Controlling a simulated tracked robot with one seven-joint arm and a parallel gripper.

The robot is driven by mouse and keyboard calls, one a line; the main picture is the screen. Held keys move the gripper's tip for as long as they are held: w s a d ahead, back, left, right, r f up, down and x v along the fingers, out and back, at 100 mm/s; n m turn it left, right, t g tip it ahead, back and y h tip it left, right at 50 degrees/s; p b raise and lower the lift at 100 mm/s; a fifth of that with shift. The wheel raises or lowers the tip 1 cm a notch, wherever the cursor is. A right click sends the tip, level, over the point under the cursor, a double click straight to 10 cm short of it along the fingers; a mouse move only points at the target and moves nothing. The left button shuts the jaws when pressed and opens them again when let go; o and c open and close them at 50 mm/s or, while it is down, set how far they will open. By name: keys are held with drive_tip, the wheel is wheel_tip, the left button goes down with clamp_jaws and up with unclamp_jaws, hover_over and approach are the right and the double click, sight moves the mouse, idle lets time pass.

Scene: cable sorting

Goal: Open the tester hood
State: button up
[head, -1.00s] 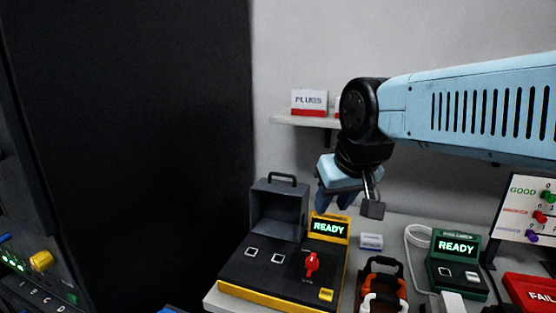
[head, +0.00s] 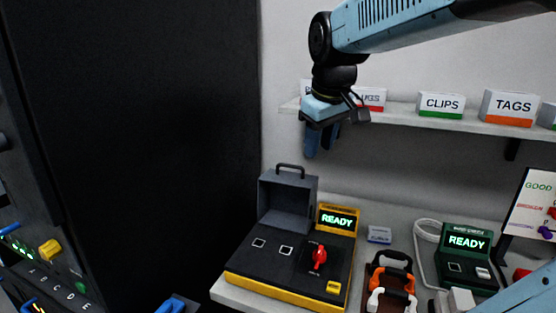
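The yellow-and-black tester (head: 290,265) sits on the bench at the lower middle of the head view. Its grey hood (head: 288,200), with a dark handle (head: 290,168) on top, stands tipped up at the back of the tester. Two white-framed sockets on the top panel are uncovered. The tester's screen (head: 337,220) reads READY, and a red knob (head: 319,257) sits on its right part. My gripper (head: 322,145) hangs above and behind the hood, clear of it, with its blue fingers pointing down. The fingers overlap in this view, so their gap is hard to judge.
A shelf (head: 480,124) with boxes marked CLIPS (head: 441,104) and TAGS (head: 509,107) runs along the wall behind my gripper. Orange and white handled tools (head: 391,290) stand right of the tester. A green tester (head: 463,258) also reads READY. A tall dark panel fills the left.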

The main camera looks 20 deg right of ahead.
drive_tip(key=w+r+n+g, duration=0.25)
drive_tip(key=w+n, duration=0.45)
drive_tip(key=w, duration=1.1)
drive_tip(key=shift+g, duration=0.25)
drive_tip(key=f, duration=0.9)
drive_tip(key=w+f, duration=0.1)
drive_tip(key=f, duration=0.4)
drive_tip(key=shift+d+f, duration=0.1)
drive_tip(key=shift+f, duration=0.05)
clamp_jaws()
